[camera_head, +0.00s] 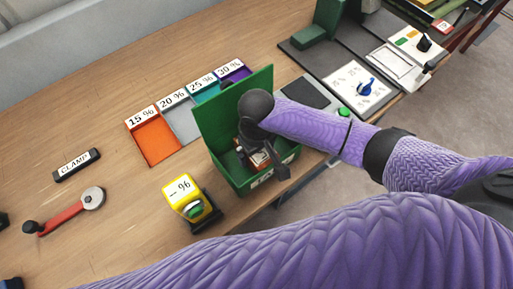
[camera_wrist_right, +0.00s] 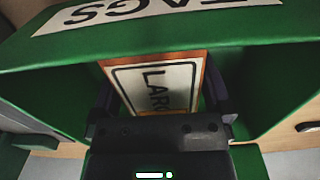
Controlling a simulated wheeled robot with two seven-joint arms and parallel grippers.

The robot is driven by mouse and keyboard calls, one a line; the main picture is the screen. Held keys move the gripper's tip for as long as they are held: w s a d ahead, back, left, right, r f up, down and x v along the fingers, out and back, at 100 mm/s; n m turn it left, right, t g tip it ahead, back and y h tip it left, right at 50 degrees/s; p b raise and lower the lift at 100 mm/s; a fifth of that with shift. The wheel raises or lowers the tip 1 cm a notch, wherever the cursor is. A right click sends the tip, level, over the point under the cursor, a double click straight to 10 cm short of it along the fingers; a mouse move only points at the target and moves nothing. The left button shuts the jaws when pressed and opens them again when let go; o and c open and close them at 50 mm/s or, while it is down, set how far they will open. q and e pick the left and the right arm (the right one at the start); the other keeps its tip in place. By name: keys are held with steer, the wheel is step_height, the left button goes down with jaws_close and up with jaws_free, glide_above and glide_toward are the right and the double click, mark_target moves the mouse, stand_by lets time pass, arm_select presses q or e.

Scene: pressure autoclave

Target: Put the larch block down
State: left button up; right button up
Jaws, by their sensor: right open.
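The larch block (camera_wrist_right: 158,84) is a flat piece with an orange-brown edge and a white label face reading "LAR", the rest hidden by my gripper. It is inside the green box (camera_head: 234,110), and part of it (camera_head: 260,158) shows in the head view below my right wrist. My right gripper (camera_head: 262,163) reaches down into the box from above. Its jaws are open, with one dark finger on each side of the block in the wrist view. I cannot tell whether the block touches the box floor. My left gripper is out of view.
The box's wall carries a "TAGS" label (camera_wrist_right: 150,12). Trays marked with percentages, such as the orange one (camera_head: 157,140), stand behind it. A yellow "%" device (camera_head: 181,190) stands in front left. A red-handled crank (camera_head: 65,213) and a CLAMP plate (camera_head: 76,165) lie farther left.

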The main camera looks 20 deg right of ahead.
step_height(320, 180, up, 12)
steer(key=p, duration=0.4)
steer(key=shift+f, duration=0.15)
stand_by(0.4)
